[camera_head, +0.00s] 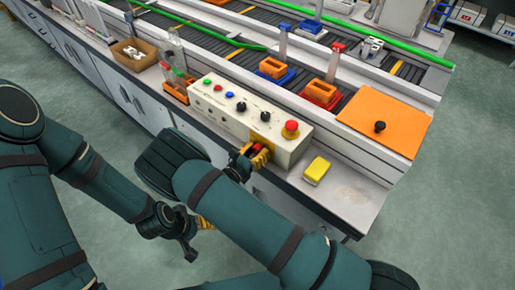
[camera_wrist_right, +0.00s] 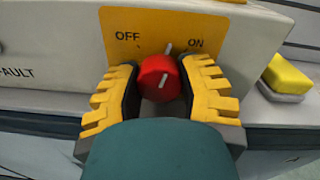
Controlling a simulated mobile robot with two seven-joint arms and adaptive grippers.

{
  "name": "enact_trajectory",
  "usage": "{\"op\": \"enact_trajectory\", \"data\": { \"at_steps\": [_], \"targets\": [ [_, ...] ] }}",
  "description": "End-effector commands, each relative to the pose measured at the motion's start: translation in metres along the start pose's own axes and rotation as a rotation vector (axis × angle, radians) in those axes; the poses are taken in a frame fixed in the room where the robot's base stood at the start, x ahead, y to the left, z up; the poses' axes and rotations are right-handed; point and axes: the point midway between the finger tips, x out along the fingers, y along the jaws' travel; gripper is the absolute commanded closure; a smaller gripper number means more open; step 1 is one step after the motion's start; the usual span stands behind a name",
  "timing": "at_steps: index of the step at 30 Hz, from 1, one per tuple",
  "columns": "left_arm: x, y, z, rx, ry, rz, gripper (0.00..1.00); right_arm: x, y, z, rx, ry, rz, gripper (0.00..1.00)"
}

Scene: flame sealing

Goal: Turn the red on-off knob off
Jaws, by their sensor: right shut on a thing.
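The red knob (camera_wrist_right: 159,78) sits on the front of the cream control box (camera_head: 220,110), against a yellow plate (camera_wrist_right: 150,22) marked OFF at left and ON at right. White marks on and just above the knob stand roughly upright, between the two words. My right gripper (camera_wrist_right: 160,88) is shut on the knob, one yellow ridged finger on each side. In the head view my right gripper (camera_head: 248,160) is at the box front and partly hides the knob. My left gripper (camera_head: 197,238) hangs low in front of the bench; its jaw gap is unclear.
A red mushroom button (camera_head: 291,127) stands on the box top. A yellow block (camera_head: 317,169) lies on the bench to the right, near an orange plate (camera_head: 385,122) with a black knob. A wooden bin (camera_head: 134,54) and bottles stand left of the box.

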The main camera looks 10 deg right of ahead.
Motion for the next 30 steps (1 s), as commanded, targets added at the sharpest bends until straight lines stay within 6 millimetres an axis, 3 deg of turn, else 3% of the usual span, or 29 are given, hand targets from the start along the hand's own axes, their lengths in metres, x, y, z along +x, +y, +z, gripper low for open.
{"op": "enact_trajectory", "data": {
  "at_steps": [20, 21, 23, 24, 30],
  "targets": [
    [-0.0037, 0.0013, 0.0005, 0.000, -0.002, 0.000, 0.28, 0.0012, -0.0007, 0.0002, -0.076, 0.000, -0.003, 0.98],
    [-0.0037, 0.0013, 0.0005, 0.000, -0.002, 0.000, 0.28, 0.0012, -0.0007, 0.0002, -0.076, 0.000, -0.003, 0.53],
    [-0.0037, 0.0013, 0.0005, 0.000, -0.002, 0.000, 0.28, 0.0011, -0.0007, 0.0002, -0.076, 0.001, -0.003, 0.32],
    [-0.0037, 0.0013, 0.0005, 0.000, -0.002, 0.000, 0.28, 0.0010, -0.0006, 0.0002, -0.076, 0.001, -0.003, 0.27],
    [-0.0037, 0.0014, 0.0004, 0.000, -0.002, 0.000, 0.28, 0.0005, -0.0004, 0.0001, -0.076, 0.001, -0.002, 0.27]
  ]
}}
